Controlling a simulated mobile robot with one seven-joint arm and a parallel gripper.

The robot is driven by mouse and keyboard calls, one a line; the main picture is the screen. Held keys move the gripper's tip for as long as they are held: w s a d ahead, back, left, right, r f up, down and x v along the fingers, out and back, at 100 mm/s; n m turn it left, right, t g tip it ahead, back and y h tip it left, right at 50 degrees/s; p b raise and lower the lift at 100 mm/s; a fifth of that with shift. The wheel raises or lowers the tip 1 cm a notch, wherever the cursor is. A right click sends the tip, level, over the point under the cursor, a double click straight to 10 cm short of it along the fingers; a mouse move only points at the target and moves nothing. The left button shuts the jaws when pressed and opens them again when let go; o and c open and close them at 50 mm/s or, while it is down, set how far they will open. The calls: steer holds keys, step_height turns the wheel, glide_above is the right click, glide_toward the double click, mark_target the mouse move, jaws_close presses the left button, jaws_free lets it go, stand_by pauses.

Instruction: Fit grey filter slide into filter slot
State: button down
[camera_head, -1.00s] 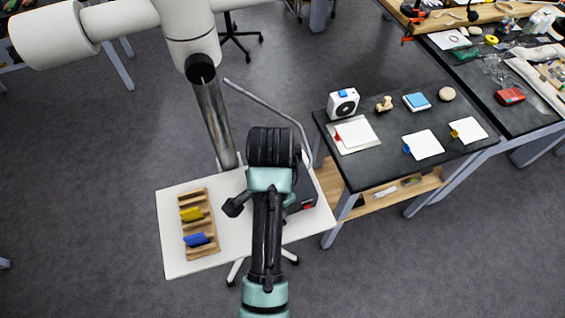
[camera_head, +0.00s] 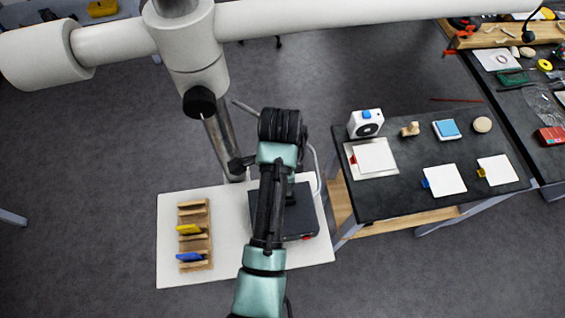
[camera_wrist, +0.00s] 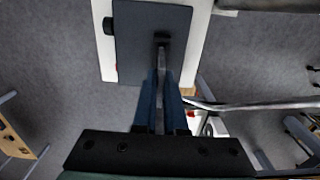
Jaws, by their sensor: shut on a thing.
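My gripper (camera_wrist: 161,80) points down at the dark flat-topped box (camera_wrist: 130,45) in the wrist view. Its two dark blue fingers are close together on a thin grey strip, which looks like the grey filter slide (camera_wrist: 162,62). The strip's far end meets or overlaps a small dark slot (camera_wrist: 162,37) in the box top; I cannot tell whether it is inside or above it. In the head view the box (camera_head: 311,222) stands on the white table (camera_head: 228,262), partly behind my arm. My fingers and the grey slide are hidden there.
A wooden rack (camera_head: 194,215) on the white table holds a yellow slide (camera_head: 188,229) and a blue slide (camera_head: 190,257). A bent metal bar (camera_wrist: 255,104) passes beside the box. A dark table (camera_head: 430,200) with a white device (camera_head: 366,124) and cards stands to the right.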

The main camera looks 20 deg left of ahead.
steer(key=shift+f+p, duration=0.5)
steer(key=shift+f, duration=1.9)
steer(key=shift+f, duration=0.1)
steer(key=c, duration=1)
jaws_free()
step_height(320, 180, up, 11)
steer(key=shift+r, duration=0.1)
steer(key=shift+r+p, duration=0.6)
steer(key=shift+p, duration=0.05)
